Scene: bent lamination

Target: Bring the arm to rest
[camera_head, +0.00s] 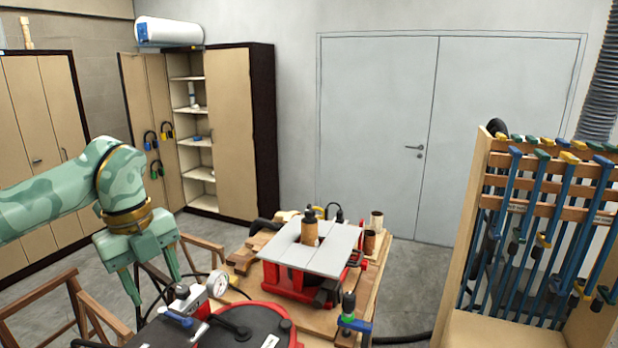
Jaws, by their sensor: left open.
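My left arm, green with a camouflage pattern, comes in from the left edge. Its gripper (156,272) points down with its two fingers apart and nothing between them. It hangs left of the wooden workbench (375,268), near a red and black machine with a white dial gauge (217,284). The lower ends of the fingers are near dark cables or tubes; I cannot tell whether they touch. My right gripper is not in view.
A red table machine (300,280) with a grey top stands on the bench. A clamp rack (545,200) is at right. Wooden trestles (50,310) stand at lower left. Behind are an open cabinet (230,130) and grey double doors (375,120). Floor shows between.

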